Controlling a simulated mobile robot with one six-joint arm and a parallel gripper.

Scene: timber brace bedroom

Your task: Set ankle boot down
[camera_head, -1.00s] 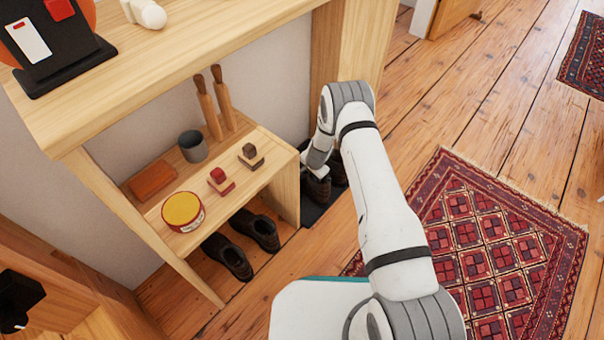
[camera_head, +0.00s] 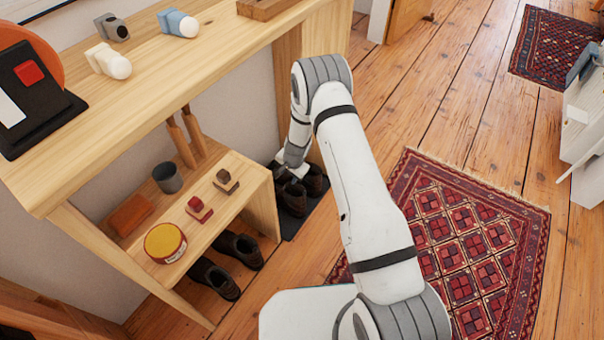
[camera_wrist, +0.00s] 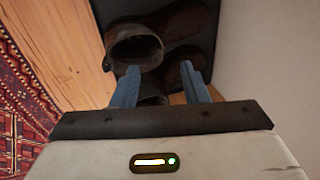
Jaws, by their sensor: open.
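Dark brown ankle boots stand on a black mat (camera_head: 290,228) beside the low shelf. In the head view, one boot (camera_head: 293,200) is nearer and another (camera_head: 316,182) is behind it to the right. The wrist view shows a round boot opening (camera_wrist: 134,50) and a second boot (camera_wrist: 185,62) on the mat. My gripper (camera_wrist: 160,84) has its two blue fingers spread, close by the boots. A dark part of a boot shows between the fingers; whether they touch it I cannot tell. My arm's end partly hides the boots in the head view.
A low wooden shelf (camera_head: 222,232) holds a yellow-lidded tin (camera_head: 165,241), a grey cup (camera_head: 167,178) and brushes. A dark pair of shoes (camera_head: 228,265) sits beneath it. The wooden desk (camera_head: 150,75) overhangs above. A red rug (camera_head: 460,240) lies right, with bare floor between.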

